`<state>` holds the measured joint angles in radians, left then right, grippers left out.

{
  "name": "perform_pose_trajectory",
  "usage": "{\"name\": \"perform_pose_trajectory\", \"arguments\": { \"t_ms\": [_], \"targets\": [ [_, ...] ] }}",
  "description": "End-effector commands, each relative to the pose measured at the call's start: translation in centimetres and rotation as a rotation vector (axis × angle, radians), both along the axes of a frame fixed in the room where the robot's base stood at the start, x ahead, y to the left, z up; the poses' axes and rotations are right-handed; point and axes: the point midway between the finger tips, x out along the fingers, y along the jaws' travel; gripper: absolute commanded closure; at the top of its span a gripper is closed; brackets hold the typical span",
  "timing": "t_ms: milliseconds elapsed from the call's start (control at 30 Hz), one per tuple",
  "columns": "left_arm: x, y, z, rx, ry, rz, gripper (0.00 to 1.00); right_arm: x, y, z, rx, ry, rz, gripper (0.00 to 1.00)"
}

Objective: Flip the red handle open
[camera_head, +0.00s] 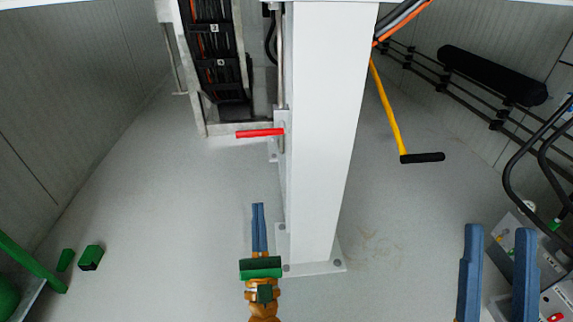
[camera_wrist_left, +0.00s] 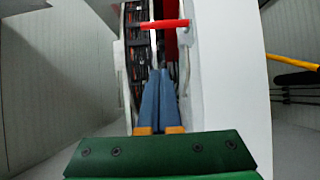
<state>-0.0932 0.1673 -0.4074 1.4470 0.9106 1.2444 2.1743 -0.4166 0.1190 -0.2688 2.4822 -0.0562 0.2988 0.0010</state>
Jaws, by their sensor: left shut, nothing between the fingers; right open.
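The red handle (camera_head: 260,132) sticks out to the left from the side of a white column, level in the picture. It also shows in the left wrist view (camera_wrist_left: 164,24), beyond the fingertips. My left gripper (camera_head: 258,206) is shut and empty, with blue fingers pointing toward the handle and a gap left between them in the head view. In the left wrist view the closed fingertips (camera_wrist_left: 159,72) lie just below the handle in the picture; I cannot tell the depth. My right gripper (camera_head: 500,228) is open and empty at the lower right, far from the handle.
The white column (camera_head: 322,130) stands right of my left gripper, with its bolted foot on the floor. A rack with black cabling (camera_head: 213,55) is behind the handle. A yellow lever with a black grip (camera_head: 391,112) is right of the column. The floor at left is mostly clear.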

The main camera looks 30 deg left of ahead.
Motion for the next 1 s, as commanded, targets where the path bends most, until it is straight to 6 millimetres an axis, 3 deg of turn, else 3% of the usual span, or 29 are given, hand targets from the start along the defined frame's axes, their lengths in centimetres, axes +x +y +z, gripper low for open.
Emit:
{"name": "perform_pose_trajectory", "arguments": {
  "t_ms": [367, 833, 1000],
  "targets": [
    [0.2, 0.2, 0.5, -0.01, -0.011, -0.002, 1.0, 0.0, 0.0, 0.3, -0.001, 0.005, -0.001, 0.5],
    [6.9, 4.4, 5.8, -0.006, -0.011, -0.001, 1.0, 2.8, 0.1, -3.1, -0.054, 0.223, -0.022, 0.5],
    [7.3, 4.6, 7.3, -0.008, -0.007, -0.002, 1.0, 4.3, 0.0, -6.0, -0.096, 0.401, -0.037, 0.5]
  ]
}}
